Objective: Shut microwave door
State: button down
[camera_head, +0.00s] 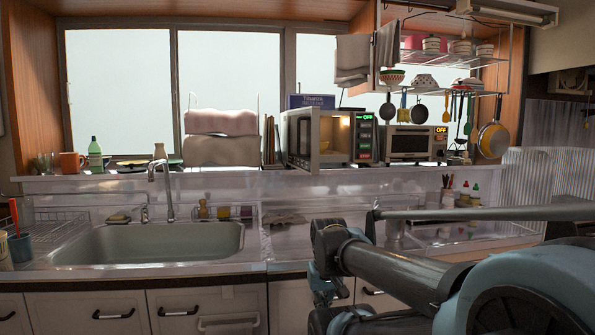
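The microwave (365,137) stands on the raised shelf behind the counter, right of centre. Its control panel has lit green and red displays. Its door (298,138) stands open, swung out toward the left front of the body, and the lit interior shows beside it. My arm reaches in from the lower right. My gripper (325,285) is low in front of the counter edge, below and well apart from the microwave. Its fingers are not clear enough to tell whether they are open, and I see nothing held.
A toaster oven (412,143) stands right of the microwave. A wire rack (505,62) with dishes and hanging utensils is above. The sink (150,243) and faucet (168,195) are at the left. Bottles (465,194) stand on the counter at the right.

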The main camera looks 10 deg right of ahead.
jog(key=w+r+n+g+h, duration=0.1)
jog(key=w+r+n+h, duration=0.1)
jog(key=w+r+n, duration=0.65)
jog(key=w+r+n+h, duration=0.15)
jog(key=w+r, duration=0.45)
jog(key=r, duration=0.8)
jog(key=w+a+r+n+h, duration=0.3)
jog(key=w+a+r+n, duration=0.25)
jog(key=w+r, duration=0.4)
jog(key=w+a+r+n+h, duration=0.35)
jog(key=w+a+r, duration=0.25)
jog(key=w+r, duration=0.35)
jog(key=w+d+f+y, duration=0.1)
jog(key=w+d+f, duration=0.1)
jog(key=d+f, duration=0.5)
jog(key=d, duration=0.4)
jog(key=shift+f+n, duration=0.3)
jog(key=shift+s, duration=0.1)
